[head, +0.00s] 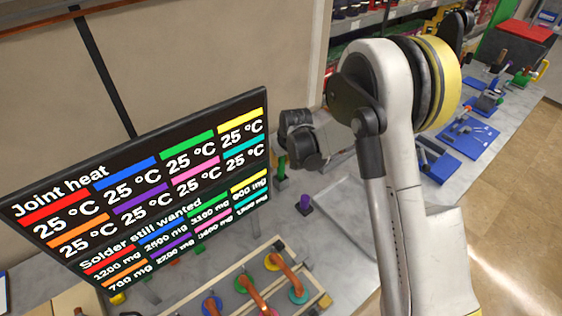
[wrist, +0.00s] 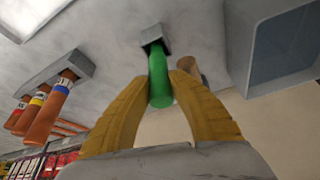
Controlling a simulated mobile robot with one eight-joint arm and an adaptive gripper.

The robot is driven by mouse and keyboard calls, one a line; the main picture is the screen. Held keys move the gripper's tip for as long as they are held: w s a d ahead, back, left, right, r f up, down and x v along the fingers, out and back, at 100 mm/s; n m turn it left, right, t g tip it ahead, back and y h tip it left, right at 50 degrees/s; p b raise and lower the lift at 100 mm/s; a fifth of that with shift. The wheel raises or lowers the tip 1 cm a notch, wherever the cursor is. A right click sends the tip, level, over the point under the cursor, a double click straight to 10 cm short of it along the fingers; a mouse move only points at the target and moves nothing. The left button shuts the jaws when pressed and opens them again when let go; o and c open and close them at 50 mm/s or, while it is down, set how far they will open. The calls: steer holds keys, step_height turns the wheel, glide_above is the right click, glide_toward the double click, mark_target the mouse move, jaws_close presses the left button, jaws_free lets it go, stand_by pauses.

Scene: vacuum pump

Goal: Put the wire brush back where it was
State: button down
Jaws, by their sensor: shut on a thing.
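My gripper (wrist: 160,82) has yellow fingers, closed around a green handle (wrist: 159,88) in the wrist view. The handle's far end meets a small grey block (wrist: 151,37) on the pale surface; I cannot tell whether it is seated in it. No bristles show, so I cannot confirm that it is the wire brush. A brown rounded piece (wrist: 190,67) shows behind the right finger, partly hidden. In the head view a green upright piece (head: 281,167) stands below my dark wrist, and my fingertips cannot be made out.
A purple piece (head: 305,202) stands on the bench nearby. A large screen (head: 140,185) is at the left. A wooden frame with pipes (head: 250,283) is in front. The wrist view shows a rack of orange-brown handles (wrist: 57,95) and a grey tray (wrist: 282,50).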

steer(key=shift+f, duration=0.1)
steer(key=c, duration=1.3)
jaws_free()
